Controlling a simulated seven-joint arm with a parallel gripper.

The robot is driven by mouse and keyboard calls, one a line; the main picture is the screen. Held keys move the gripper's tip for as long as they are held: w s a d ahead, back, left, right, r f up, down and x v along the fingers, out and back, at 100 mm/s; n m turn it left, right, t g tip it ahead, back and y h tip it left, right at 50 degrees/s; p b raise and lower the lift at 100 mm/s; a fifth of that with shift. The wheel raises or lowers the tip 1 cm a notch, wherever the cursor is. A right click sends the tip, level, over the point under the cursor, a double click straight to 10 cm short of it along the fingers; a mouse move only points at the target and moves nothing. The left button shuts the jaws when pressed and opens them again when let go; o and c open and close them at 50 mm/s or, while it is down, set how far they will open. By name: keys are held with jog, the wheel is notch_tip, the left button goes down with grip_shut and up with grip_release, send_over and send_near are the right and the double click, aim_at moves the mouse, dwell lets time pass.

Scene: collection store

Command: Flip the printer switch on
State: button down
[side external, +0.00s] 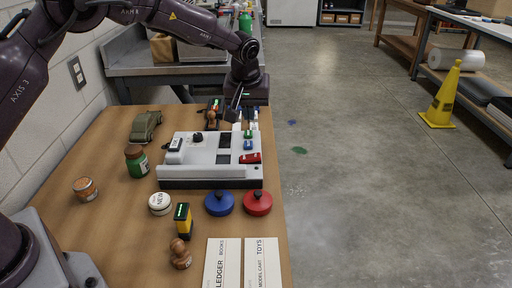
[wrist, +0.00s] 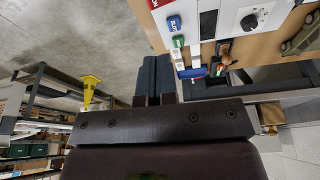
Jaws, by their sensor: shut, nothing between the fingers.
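A white and grey control panel (side external: 205,178) lies on the wooden table, with a black knob (side external: 197,138), dark slots and coloured tags. A red tag (side external: 250,158) is on its right near part; green and blue tags sit farther back along that side. The wrist view shows the panel at upper right, with a blue tag (wrist: 174,23) and green tag (wrist: 178,41). Which control is the printer switch cannot be read. My gripper (side external: 236,108) is shut and empty, over the panel's far right end. Its two dark fingers show side by side in the wrist view (wrist: 155,65).
Blue (side external: 219,204) and red (side external: 257,203) lidded pots, a white round tin (side external: 159,204), a yellow-black stamp (side external: 183,220) and two booklets (side external: 221,262) lie nearer. A green jar (side external: 137,162) and toy car (side external: 146,126) stand left. Open floor lies right, with a yellow cone (side external: 442,100).

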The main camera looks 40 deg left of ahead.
aim_at(257, 154)
jog(key=shift+w+r+n, duration=0.15)
jog(key=shift+r+n, duration=0.15)
jog(key=shift+n, duration=0.3)
jog(key=x, duration=0.8)
jog(key=d+x, duration=0.1)
jog(key=x, duration=0.4)
jog(key=shift+f, duration=0.15)
jog(key=shift+w+f, duration=0.1)
jog(key=shift+f, duration=0.3)
